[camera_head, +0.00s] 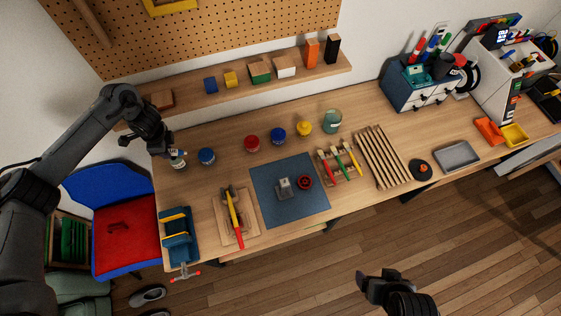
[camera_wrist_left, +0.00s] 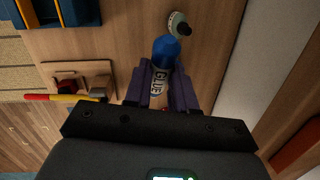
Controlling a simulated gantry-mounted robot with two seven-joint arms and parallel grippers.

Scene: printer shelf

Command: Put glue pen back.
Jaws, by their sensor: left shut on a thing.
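The glue pen (camera_wrist_left: 160,80) has a blue cap and a pale label reading GLUE. In the left wrist view it sits between the two fingers of my left gripper (camera_wrist_left: 160,88), which is shut on it. In the head view my left gripper (camera_head: 172,148) is low over the table's back left corner. The pen is small and partly hidden there, and I cannot tell whether it touches the table. A pale bottle with a dark cap (camera_head: 179,165) stands close by; it also shows in the left wrist view (camera_wrist_left: 178,24). My right gripper (camera_head: 378,284) is in front of the table, its jaws unclear.
A vise (camera_head: 179,238) and a hammer on a board (camera_head: 234,217) lie toward the front. A wall shelf (camera_head: 205,97) holds several blocks. A drawer organizer with pens (camera_head: 418,85) stands at the back right.

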